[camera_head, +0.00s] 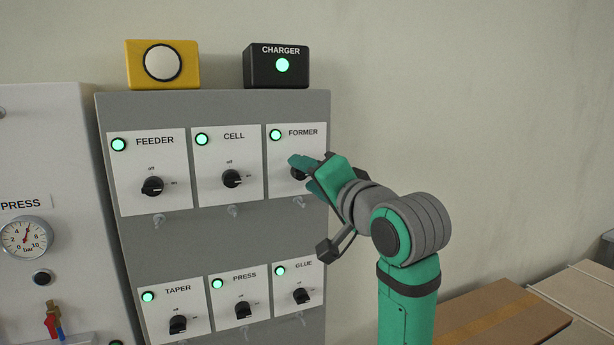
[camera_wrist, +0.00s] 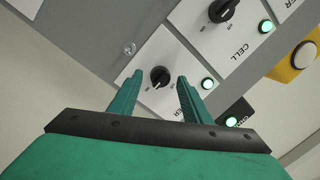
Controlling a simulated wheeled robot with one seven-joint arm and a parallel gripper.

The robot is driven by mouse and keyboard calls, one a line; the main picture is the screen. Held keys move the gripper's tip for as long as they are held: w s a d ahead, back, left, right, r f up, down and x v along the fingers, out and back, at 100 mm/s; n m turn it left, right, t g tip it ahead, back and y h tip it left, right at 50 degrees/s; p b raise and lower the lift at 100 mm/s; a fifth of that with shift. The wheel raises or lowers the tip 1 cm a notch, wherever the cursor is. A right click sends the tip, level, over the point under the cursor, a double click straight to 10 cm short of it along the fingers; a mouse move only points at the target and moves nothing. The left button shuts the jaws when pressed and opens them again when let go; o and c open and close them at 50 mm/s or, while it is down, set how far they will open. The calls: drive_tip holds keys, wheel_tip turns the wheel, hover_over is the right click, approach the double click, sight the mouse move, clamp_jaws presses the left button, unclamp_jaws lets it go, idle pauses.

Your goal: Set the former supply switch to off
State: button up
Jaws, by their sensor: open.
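The former switch is a black rotary knob on a white plate labelled FORMER (camera_head: 303,132) at the upper right of the grey panel. In the head view my gripper (camera_head: 304,172) covers most of this knob. In the wrist view the former knob (camera_wrist: 160,77) shows clear, just beyond and between the two green fingertips. My gripper (camera_wrist: 158,82) is open, with nothing between its fingers; I see no contact with the knob. The former's green lamp (camera_head: 275,135) is lit; it also shows in the wrist view (camera_wrist: 207,84). The knob's exact setting is hard to read.
The cell knob (camera_head: 232,179) is to the left and the feeder knob (camera_head: 152,187) farther left. The glue knob (camera_head: 301,296) is below. A black charger box (camera_head: 277,68) and a yellow box (camera_head: 162,63) stand on the panel top. Cardboard (camera_head: 505,315) lies at lower right.

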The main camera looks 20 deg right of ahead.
drive_tip(key=shift+w, duration=0.15)
drive_tip(key=shift+c, duration=1.2)
drive_tip(key=c, duration=0.8)
